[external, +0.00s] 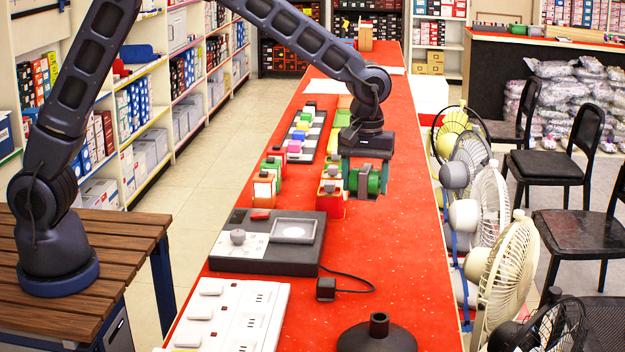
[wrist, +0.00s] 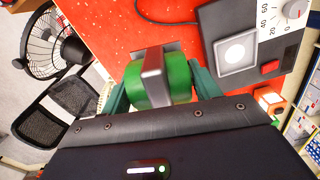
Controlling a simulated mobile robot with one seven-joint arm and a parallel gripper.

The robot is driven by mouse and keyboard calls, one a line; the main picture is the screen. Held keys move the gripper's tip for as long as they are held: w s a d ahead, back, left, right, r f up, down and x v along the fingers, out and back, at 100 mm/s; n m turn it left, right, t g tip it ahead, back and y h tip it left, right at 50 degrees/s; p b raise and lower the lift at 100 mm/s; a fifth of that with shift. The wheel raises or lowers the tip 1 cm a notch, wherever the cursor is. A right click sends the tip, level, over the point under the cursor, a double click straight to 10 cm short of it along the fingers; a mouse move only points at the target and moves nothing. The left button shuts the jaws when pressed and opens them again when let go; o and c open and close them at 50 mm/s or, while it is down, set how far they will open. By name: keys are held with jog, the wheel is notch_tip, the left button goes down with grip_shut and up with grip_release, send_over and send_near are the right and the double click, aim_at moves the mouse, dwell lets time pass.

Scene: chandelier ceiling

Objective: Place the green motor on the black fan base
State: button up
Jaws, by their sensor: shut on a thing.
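The green motor (external: 373,181) is held between the fingers of my gripper (external: 366,178), above the red counter. In the wrist view the green motor (wrist: 165,82), with a grey metal piece across its middle, sits between the green fingers of my gripper (wrist: 160,88). The gripper is shut on it. The black fan base (external: 377,338) stands at the front of the counter, a round disc with a short upright post (external: 379,324). The gripper and motor are behind it, apart from it. The fan base is not seen in the wrist view.
A dark device with a dial (external: 268,241) lies on the counter, its cord ending in a black plug (external: 326,289). A white switch panel (external: 230,315) lies at the front left. Small coloured blocks (external: 331,193) stand near the gripper. Fans (external: 506,262) line the right side.

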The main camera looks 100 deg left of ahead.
jog(key=w+d+r+n, duration=0.1)
jog(key=w+d+r, duration=0.1)
jog(key=d, duration=0.5)
jog(key=w+d+r, duration=0.2)
jog(key=d+r, duration=0.1)
jog(key=d, duration=0.4)
notch_tip(320, 180, up, 3)
jog(key=n, duration=0.1)
send_over(380, 316)
notch_tip(380, 316, down, 19)
jog(key=shift+f, duration=0.1)
jog(key=shift+f, duration=0.1)
jog(key=o, duration=1.4)
